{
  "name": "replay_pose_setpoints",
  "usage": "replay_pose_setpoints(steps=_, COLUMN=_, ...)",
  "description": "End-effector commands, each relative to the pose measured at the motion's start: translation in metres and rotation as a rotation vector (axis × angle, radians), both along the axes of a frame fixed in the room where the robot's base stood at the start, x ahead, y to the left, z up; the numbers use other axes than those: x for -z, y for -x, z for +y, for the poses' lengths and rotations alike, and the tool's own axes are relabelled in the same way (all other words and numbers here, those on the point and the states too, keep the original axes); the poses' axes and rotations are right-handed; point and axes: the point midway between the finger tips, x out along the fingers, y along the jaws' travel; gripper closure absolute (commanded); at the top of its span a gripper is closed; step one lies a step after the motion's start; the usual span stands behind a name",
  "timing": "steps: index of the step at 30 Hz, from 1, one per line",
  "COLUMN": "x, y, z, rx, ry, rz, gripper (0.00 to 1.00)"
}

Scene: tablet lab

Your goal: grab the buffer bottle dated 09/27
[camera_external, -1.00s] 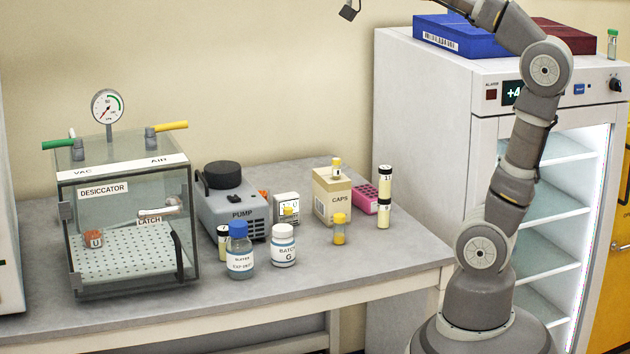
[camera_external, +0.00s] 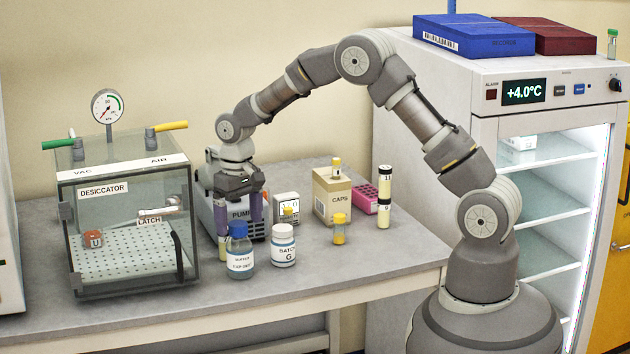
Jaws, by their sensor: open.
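The buffer bottle (camera_external: 239,262) stands upright near the front of the bench, with a blue cap and a white label. The label reads BUFFER with an EXP line below; its date is too small to read surely. My gripper (camera_external: 239,217) is open and points down over the bench at the bottle's cap. One finger shows on each side of the cap's upper area. I cannot tell whether the fingers are around the cap or just behind it. No contact is visible, and the bottle stands on the bench.
The white BATCH G jar (camera_external: 284,248) stands close at the bottle's right. A yellow-lidded vial (camera_external: 222,245) is close behind its left. The pump (camera_external: 208,212) is behind, partly hidden by my gripper. The desiccator (camera_external: 130,283) is at left. Bare bench lies in front.

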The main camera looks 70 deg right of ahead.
Motion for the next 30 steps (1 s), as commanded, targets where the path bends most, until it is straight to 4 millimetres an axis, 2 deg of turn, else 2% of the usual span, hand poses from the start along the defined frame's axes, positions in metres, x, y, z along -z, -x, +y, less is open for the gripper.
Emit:
replay_pose_setpoints(steps=7, x=0.029, y=-0.002, z=-0.001, rx=-0.001, ry=0.0, rz=-0.002, gripper=0.07)
replay_pose_setpoints(steps=13, x=0.062, y=-0.004, z=-0.002, rx=-0.001, ry=0.0, rz=-0.002, gripper=0.07)
replay_pose_setpoints(steps=20, x=0.065, y=-0.004, z=-0.002, rx=-0.001, ry=0.001, rz=-0.004, gripper=0.07)
replay_pose_setpoints(steps=21, x=0.065, y=-0.004, z=-0.002, rx=-0.001, ry=0.001, rz=-0.004, gripper=0.1)
replay_pose_setpoints(steps=30, x=0.065, y=-0.004, z=-0.002, rx=-0.002, ry=0.001, rz=-0.005, gripper=0.79)
